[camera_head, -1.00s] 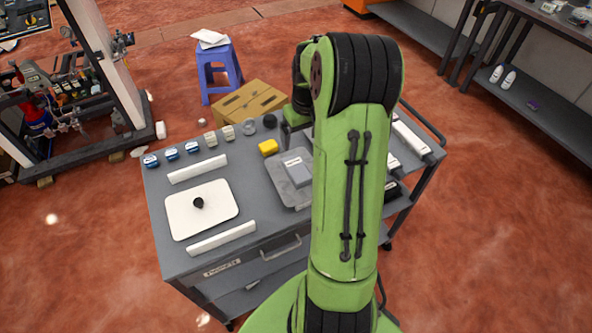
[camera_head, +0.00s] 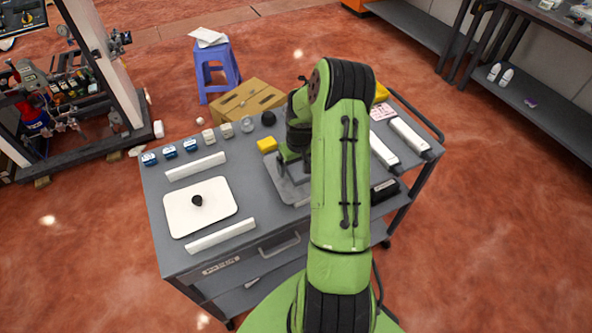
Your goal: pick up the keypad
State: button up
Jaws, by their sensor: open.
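A grey tray (camera_head: 274,181) lies on the cart's top, right of its middle. The light grey block with a white label on this tray, possibly the keypad, is now mostly covered by my gripper and arm. My gripper (camera_head: 290,158) hangs low over the tray, its jaws open. Its fingertips are too small and too covered to show whether they touch the block. A flat white piece with red marks (camera_head: 383,111) lies at the cart's back right; I cannot tell what it is.
The grey cart (camera_head: 262,225) also holds a white plate with a black knob (camera_head: 178,222), white bars (camera_head: 221,236), a yellow block (camera_head: 267,145) and several small parts along the back left edge. A cardboard box (camera_head: 250,101) and a purple stool (camera_head: 215,71) stand behind.

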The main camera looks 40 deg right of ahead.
jog(key=shift+f, duration=0.15)
jog(key=c, duration=1.2)
